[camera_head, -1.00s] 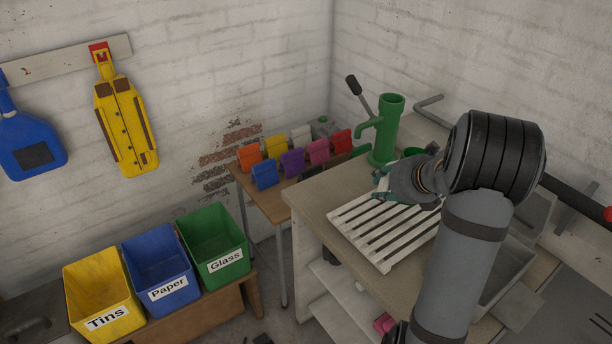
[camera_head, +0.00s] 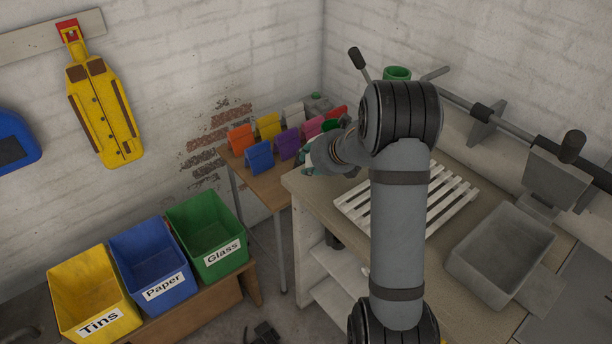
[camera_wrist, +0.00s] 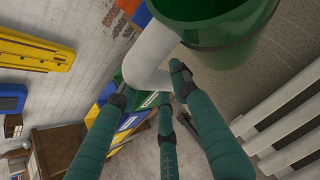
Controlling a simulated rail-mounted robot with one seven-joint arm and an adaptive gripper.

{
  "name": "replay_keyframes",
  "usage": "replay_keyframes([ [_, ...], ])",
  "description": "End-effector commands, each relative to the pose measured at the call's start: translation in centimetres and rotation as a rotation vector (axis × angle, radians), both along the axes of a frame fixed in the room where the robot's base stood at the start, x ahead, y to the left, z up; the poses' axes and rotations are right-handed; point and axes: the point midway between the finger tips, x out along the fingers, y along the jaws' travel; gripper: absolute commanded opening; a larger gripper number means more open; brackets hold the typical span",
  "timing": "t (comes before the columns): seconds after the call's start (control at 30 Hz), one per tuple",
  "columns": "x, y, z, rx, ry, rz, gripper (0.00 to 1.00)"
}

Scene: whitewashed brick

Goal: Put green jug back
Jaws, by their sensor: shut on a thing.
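The green jug (camera_wrist: 222,30) fills the top right of the wrist view, with its dark green inside and rim showing. A thick white handle (camera_wrist: 145,62) comes off its side. My gripper (camera_wrist: 152,88) is shut on this handle, its teal fingers around it. In the head view my gripper (camera_head: 308,160) is over the left edge of the worktop, near the coloured cards. There the jug is mostly or wholly hidden behind my arm.
A white slatted rack (camera_head: 446,208) lies on the worktop (camera_head: 313,190). A grey basin (camera_head: 500,255) is at right. The green pump (camera_head: 397,73) is mostly hidden. Yellow (camera_head: 90,300), blue (camera_head: 155,262) and green (camera_head: 206,232) bins stand lower left.

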Motion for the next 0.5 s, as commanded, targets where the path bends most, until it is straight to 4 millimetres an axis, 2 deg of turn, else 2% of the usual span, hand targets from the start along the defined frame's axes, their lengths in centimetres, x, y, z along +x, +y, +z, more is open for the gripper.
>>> replay_keyframes([
  [0.17,0.1,0.9,-0.9,0.001,0.000,-0.002,0.00],
  [0.4,0.0,0.9,-4.2,0.002,0.001,-0.002,0.00],
  [0.5,0.1,0.9,-4.5,0.002,-0.002,-0.003,0.00],
])
